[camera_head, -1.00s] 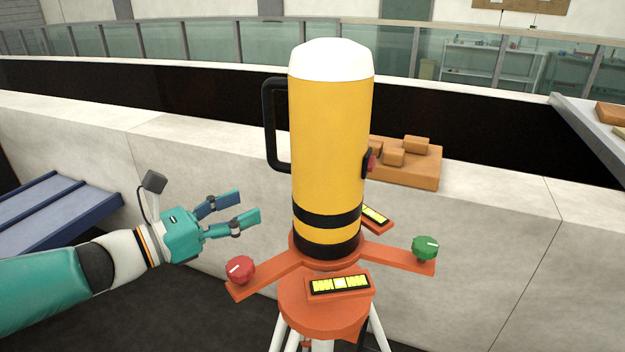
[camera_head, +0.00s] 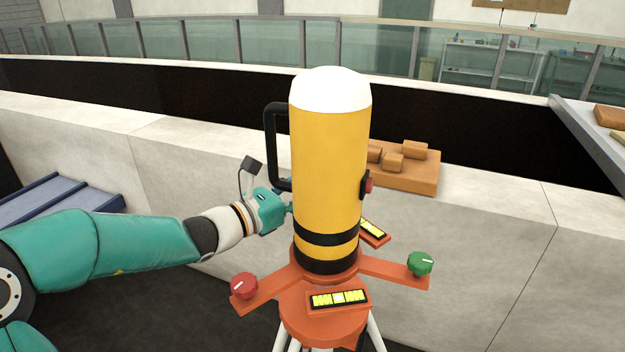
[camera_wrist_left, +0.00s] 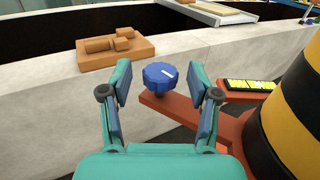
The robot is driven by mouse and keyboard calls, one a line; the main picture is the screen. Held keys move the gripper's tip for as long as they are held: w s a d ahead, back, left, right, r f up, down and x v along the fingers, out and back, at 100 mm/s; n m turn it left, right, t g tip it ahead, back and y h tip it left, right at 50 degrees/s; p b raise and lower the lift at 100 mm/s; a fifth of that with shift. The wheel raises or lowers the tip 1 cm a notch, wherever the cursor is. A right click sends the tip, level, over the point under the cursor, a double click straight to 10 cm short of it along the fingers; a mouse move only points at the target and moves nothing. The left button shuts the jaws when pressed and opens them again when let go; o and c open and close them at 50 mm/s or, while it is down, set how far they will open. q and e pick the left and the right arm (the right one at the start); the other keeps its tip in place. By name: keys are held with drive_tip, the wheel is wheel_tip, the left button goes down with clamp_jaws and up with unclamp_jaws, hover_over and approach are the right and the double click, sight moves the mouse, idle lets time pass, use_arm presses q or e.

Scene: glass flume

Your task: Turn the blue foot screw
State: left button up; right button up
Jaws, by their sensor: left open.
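The blue foot screw (camera_wrist_left: 160,75) is a ribbed knob with a white mark, on an orange arm of the base in the left wrist view. My left gripper (camera_wrist_left: 160,82) is open, with one finger on each side of the screw's line. The screw looks ahead of the fingers; I see no clear contact. In the head view my left gripper (camera_head: 275,203) is behind the yellow instrument (camera_head: 330,165), which hides its fingertips and the blue screw. Red (camera_head: 244,286) and green (camera_head: 420,264) foot screws sit on the other arms. My right gripper is not in view.
The instrument's black handle (camera_head: 270,150) rises just beside my left gripper. Yellow level vials (camera_head: 338,299) sit on the orange base. A pale wall (camera_head: 480,230) runs behind, with an orange-brown block board (camera_head: 415,178) on its top. A blue ramp (camera_head: 60,200) is at left.

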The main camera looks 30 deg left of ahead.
use_arm(q)
drive_tip(key=shift+x, duration=0.85)
clamp_jaws()
drive_tip(key=shift+m+g+h, duration=0.3)
drive_tip(key=shift+m+h, duration=0.1)
drive_tip(key=shift+h, duration=0.1)
drive_tip(key=shift+a+m+g+h, duration=0.1)
drive_tip(key=shift+m+g+h, duration=0.35)
drive_tip(key=shift+h, duration=0.25)
drive_tip(key=m+g+h+p, duration=0.1)
drive_tip(key=m+g+h, duration=0.3)
drive_tip(key=shift+h, duration=0.4)
drive_tip(key=m+g+h, duration=0.1)
drive_tip(key=g, duration=0.1)
drive_tip(key=m+g+h, duration=0.1)
drive_tip(key=m+g, duration=0.1)
drive_tip(key=g, duration=0.1)
drive_tip(key=shift+f+m, duration=0.15)
drive_tip(key=shift+m, duration=0.1)
drive_tip(key=shift+m+g+h, duration=0.6)
drive_tip(key=shift+m+g, duration=0.6)
drive_tip(key=shift+g, duration=0.45)
